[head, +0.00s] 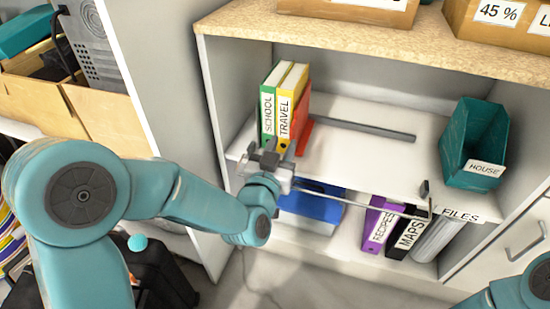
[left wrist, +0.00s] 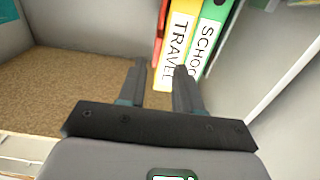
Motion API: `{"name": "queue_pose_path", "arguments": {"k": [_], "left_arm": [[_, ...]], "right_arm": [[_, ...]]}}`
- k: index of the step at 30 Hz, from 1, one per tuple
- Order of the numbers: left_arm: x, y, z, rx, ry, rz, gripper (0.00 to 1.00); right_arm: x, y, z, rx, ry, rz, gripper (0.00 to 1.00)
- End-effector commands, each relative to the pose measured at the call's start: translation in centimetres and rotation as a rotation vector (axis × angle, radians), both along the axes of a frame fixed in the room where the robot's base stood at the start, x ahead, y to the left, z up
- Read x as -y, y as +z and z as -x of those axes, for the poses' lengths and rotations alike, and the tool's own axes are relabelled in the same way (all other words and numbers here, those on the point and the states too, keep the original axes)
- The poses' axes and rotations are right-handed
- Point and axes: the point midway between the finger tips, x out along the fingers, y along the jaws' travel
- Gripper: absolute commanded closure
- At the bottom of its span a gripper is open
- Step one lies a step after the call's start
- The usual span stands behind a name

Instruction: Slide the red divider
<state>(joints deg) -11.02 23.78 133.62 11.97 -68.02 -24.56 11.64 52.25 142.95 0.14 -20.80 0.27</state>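The red divider (head: 304,130) stands on the upper shelf, against the right side of the yellow TRAVEL binder (head: 290,105). In the left wrist view a thin red strip (left wrist: 160,35) shows beside the TRAVEL binder (left wrist: 179,38). My left gripper (head: 266,154) is at the shelf's front edge, just in front of the binders. In the left wrist view its two fingers (left wrist: 160,72) are apart with nothing between them. My right gripper is out of view; only part of that arm shows at lower right.
A green SCHOOL binder (head: 268,110) stands left of TRAVEL. A grey rail (head: 365,128) lies on the shelf, and a thin bar (head: 360,202) runs along its front. A teal HOUSE bin (head: 470,140) stands at right. Binders (head: 375,228) stand below.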

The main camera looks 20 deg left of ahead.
Motion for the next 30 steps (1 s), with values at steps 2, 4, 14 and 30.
{"name": "queue_pose_path", "arguments": {"k": [2, 4, 14, 30], "left_arm": [[0.1, 0.2, 1.9, -0.001, -0.002, -0.001, 0.66], [0.0, 0.1, 3.3, 0.0, -0.002, -0.002, 0.66], [0.0, 0.0, 6.4, 0.003, 0.001, 0.0, 0.66], [0.4, 0.5, 5.2, -0.006, -0.017, 0.006, 0.66]], "right_arm": [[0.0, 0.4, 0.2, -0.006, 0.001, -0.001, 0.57], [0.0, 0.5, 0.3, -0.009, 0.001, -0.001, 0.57], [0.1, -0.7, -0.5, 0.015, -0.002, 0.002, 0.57], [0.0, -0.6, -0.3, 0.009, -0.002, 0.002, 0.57]]}}
